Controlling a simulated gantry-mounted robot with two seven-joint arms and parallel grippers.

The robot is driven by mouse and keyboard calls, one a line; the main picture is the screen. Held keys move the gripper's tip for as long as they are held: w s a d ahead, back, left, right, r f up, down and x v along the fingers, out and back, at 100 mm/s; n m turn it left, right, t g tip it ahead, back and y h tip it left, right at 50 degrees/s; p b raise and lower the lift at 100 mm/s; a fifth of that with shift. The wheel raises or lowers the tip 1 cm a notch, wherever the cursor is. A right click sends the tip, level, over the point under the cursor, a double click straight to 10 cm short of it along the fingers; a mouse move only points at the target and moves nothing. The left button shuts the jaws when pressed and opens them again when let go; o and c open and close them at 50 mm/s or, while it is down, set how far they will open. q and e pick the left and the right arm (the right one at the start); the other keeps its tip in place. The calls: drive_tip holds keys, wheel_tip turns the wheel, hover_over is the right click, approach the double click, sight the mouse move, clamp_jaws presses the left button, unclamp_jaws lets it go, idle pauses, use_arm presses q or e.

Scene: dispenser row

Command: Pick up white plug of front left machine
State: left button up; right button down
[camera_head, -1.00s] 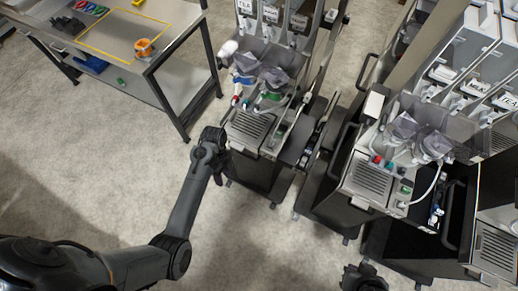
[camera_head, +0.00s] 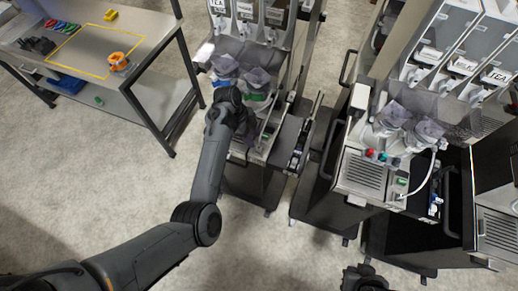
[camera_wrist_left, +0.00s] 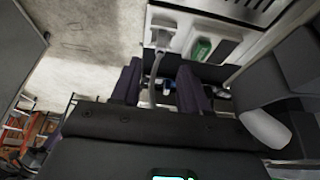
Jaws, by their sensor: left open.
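The front left machine (camera_head: 260,152) is partly hidden by my left arm in the head view. In the left wrist view, a whitish plug (camera_wrist_left: 162,27) with a pale hose sits on the machine's light front panel, beside a green switch (camera_wrist_left: 201,48). My left gripper (camera_wrist_left: 160,66) is open, with its two dark fingers apart. The hose runs down between the fingers in the picture; I cannot tell how deep it lies. In the head view my left wrist (camera_head: 228,100) covers the plug area. My right gripper (camera_head: 364,279) shows at the bottom edge, its jaws unclear.
A second dispenser machine (camera_head: 362,172) with coloured buttons and a hose stands to the right. A work table (camera_head: 135,30) with an orange-rimmed cup (camera_head: 118,62) is at the upper left. A white rounded part (camera_wrist_left: 265,130) is close at the right in the wrist view. Floor is clear in front.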

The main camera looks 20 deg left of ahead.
sight(259, 147)
use_arm(q)
drive_tip(key=shift+x, duration=2.8)
clamp_jaws()
